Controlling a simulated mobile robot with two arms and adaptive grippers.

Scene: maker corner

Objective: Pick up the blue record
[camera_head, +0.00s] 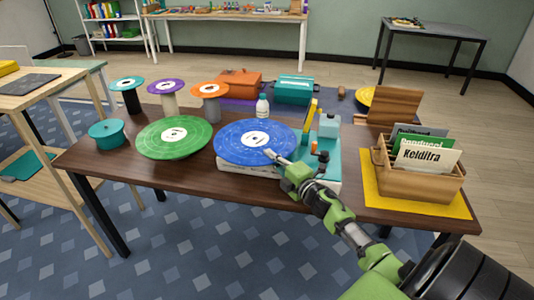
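The blue record (232,146) lies flat on a white-based turntable (236,170) at the front middle of the dark wooden table. It has a white label with a dark centre. My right arm comes in from the lower right. My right gripper (270,154) has its tip over the record's front right part, near the label. I cannot tell whether it touches the record, or whether the fingers are open or shut. My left gripper is not in view.
A green record (160,138) lies left of the blue one. Several spindles with discs (169,87) stand behind. A small bottle (262,107) stands just behind the blue record. A wooden crate (425,183) with sleeves sits on a yellow mat (385,202) at right.

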